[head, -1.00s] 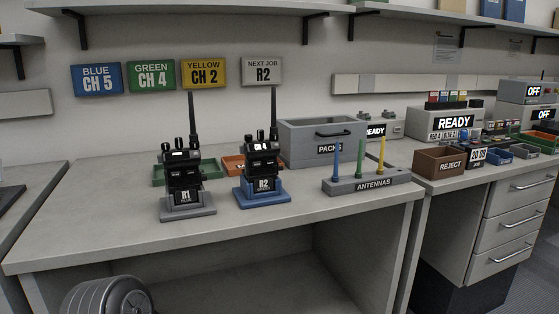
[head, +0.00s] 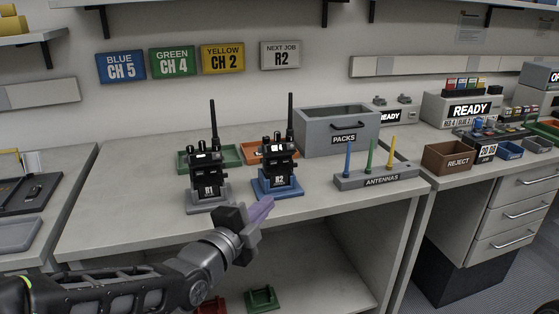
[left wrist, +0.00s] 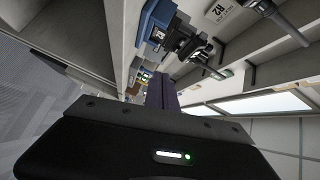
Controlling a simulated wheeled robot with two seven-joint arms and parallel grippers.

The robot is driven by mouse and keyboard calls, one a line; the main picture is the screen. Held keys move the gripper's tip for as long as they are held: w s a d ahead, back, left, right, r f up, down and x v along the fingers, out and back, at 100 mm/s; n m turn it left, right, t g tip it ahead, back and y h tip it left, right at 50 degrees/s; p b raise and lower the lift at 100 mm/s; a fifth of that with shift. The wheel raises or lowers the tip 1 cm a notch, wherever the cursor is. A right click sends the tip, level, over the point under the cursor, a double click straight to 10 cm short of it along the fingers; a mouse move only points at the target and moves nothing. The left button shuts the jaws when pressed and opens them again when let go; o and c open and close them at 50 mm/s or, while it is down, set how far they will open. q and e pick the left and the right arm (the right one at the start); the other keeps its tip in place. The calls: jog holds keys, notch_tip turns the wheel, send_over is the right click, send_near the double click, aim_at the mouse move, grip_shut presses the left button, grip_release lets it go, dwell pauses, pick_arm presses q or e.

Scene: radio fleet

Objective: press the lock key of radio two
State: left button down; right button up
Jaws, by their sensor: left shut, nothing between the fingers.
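Radio two (head: 279,171), black with an R2 label, stands upright in a blue stand on the bench. Its lock key cannot be made out at this size. Radio one (head: 207,174), labelled R1, stands in a grey stand to its left. My left gripper (head: 266,206) is shut and empty, in front of and just below radio two's blue stand, near the bench's front edge, and looks apart from it. In the left wrist view, radio two (left wrist: 182,42) shows sideways with its blue stand, beyond the purple-grey fingers (left wrist: 161,82). My right gripper is not in view.
A grey PACKS bin (head: 336,133) stands behind and right of radio two. An antenna rack (head: 377,180) with three coloured antennas is to the right. Green (head: 231,156) and orange (head: 253,152) trays lie behind the radios. A NEXT JOB R2 sign (head: 281,55) hangs above.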

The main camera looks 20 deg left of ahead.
pick_arm(q)
jog(key=r+m, duration=0.2)
jog(key=m, duration=0.1)
jog(key=shift+s+a+t, duration=0.2)
jog(key=shift+t, duration=0.1)
jog(key=shift+w, duration=0.1)
send_near(287, 162)
jog(key=w+d, duration=0.2)
jog(key=d, duration=0.1)
jog(key=shift+w+d, duration=0.25)
jog(key=shift+w, duration=0.15)
jog(key=shift+w+a, duration=0.8)
jog(key=shift+w, duration=0.2)
jog(key=shift+w+a, duration=0.25)
jog(key=shift+w, duration=0.2)
